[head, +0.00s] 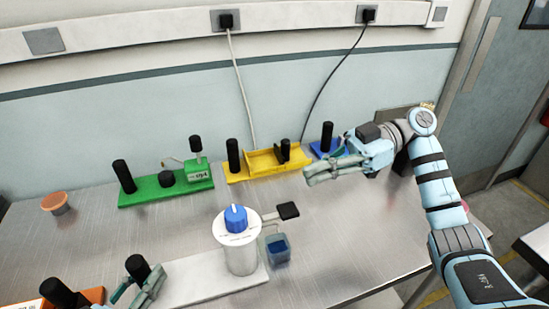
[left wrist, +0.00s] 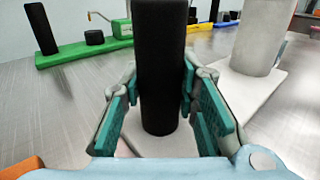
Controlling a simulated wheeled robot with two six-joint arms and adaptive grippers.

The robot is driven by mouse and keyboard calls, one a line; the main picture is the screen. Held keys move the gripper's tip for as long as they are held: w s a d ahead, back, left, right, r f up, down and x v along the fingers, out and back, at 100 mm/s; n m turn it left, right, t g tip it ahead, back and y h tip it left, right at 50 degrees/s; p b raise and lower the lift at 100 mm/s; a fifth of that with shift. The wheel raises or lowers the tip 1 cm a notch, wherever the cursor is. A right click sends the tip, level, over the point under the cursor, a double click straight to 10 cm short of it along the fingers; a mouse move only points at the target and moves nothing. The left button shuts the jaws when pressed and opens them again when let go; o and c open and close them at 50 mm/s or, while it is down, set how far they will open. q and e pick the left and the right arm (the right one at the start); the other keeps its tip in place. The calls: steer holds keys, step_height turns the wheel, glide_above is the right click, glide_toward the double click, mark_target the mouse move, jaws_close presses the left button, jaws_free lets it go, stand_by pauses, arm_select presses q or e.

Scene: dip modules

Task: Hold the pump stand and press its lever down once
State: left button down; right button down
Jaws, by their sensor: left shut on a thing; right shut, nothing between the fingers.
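The pump stand has a white base plate (head: 200,276), a white cylinder (head: 240,258) with a blue knob on top (head: 236,218), and an upright black post (head: 138,267) at its left end. Its lever (head: 288,211) sticks out to the right of the cylinder and ends in a black pad. My left gripper (head: 143,292) is shut around the black post; the left wrist view shows the post (left wrist: 160,65) between both fingers, with the cylinder to the right. My right gripper (head: 313,174) is shut and empty, behind and right of the lever pad, apart from it.
A blue cup (head: 277,249) stands below the lever. Behind are a green module (head: 150,194), a yellow module (head: 262,163) and a blue one (head: 318,150). A terracotta cup (head: 58,203) stands at left; an orange module (head: 94,295) is beside my left gripper. The table's right front is bare.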

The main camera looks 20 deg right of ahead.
steer(key=x, duration=0.3)
steer(key=shift+a+f, duration=0.15)
steer(key=shift+a, duration=0.25)
steer(key=f, duration=0.4)
steer(key=shift+d, duration=0.2)
steer(key=f+y, duration=0.1)
steer(key=y, duration=0.1)
steer(key=d+f+y, duration=0.1)
steer(key=f, duration=0.1)
steer(key=shift+d+f+y, duration=0.1)
steer(key=shift+y, duration=0.3)
steer(key=d, duration=0.7)
steer(key=shift+d+f, duration=0.25)
